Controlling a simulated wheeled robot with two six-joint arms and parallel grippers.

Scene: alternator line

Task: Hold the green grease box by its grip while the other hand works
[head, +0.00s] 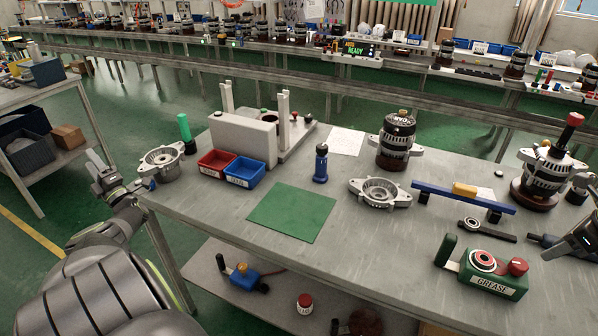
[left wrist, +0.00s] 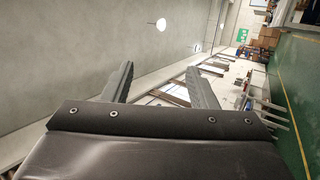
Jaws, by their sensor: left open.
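The green grease box (head: 508,284) lies on the right front part of the grey worktable, with a white GREASE label on its front. An upright green grip (head: 446,249) stands at its left end, a ring-shaped part on its top and a red knob at its right. My right gripper (head: 552,250) is at the right edge of the head view, just above and right of the box, apart from the grip; its jaw opening is unclear. My left gripper (head: 100,168) is beyond the table's left edge, far from the box. In the left wrist view its fingers (left wrist: 160,78) are apart and empty.
A blue bar (head: 455,196) on supports, a dark tool and an alternator (head: 546,172) stand behind the box. A metal housing (head: 379,193) and a green mat (head: 293,212) lie left of it. Bare tabletop lies between mat and box. Red and blue bins stand farther left.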

